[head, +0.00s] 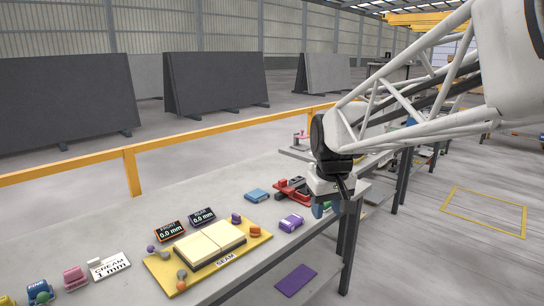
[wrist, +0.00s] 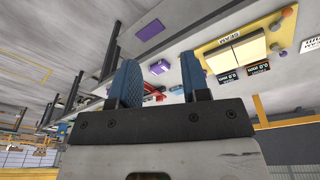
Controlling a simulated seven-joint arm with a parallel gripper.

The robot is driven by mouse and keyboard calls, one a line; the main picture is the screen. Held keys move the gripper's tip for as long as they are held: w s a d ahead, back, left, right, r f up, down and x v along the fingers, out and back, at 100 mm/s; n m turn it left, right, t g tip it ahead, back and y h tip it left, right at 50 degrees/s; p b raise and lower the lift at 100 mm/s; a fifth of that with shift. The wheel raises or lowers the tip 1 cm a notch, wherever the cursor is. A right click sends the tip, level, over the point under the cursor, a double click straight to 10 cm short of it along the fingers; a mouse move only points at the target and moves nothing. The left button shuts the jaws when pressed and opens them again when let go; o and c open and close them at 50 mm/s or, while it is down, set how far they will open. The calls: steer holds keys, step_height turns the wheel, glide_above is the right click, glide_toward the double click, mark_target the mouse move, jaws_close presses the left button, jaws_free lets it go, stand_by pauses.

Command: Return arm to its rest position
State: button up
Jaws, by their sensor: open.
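My gripper (head: 322,207) is at the right end of the bench in the head view, at the end of my white truss arm. In the wrist view its two blue fingers (wrist: 160,85) stand apart with nothing between them, so it is open. The gripper appears raised above the bench edge, near a red tool (head: 292,188) and a purple-and-white block (head: 291,223). The arm hides part of the bench end behind it.
A grey bench (head: 120,210) holds a yellow board (head: 163,271) with two cream slabs (head: 209,243). Two black displays (head: 170,231) stand behind it. A blue block (head: 257,195) lies nearby. A yellow rail (head: 132,172) runs behind. Open floor (head: 430,240) lies to the right.

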steer(key=s+d+f+m, duration=0.1)
steer(key=s+d+f, duration=0.1)
steer(key=s, duration=0.6)
steer(key=s+d+f+m, duration=0.1)
steer(key=s+d+f, duration=0.1)
steer(key=s, duration=0.6)
steer(key=s+d+f+m, duration=0.1)
steer(key=s+d+f, duration=0.1)
steer(key=s, duration=0.6)
steer(key=shift+s+f+m+t, duration=0.3)
steer(key=shift+s+t, duration=0.1)
stand_by(1.4)
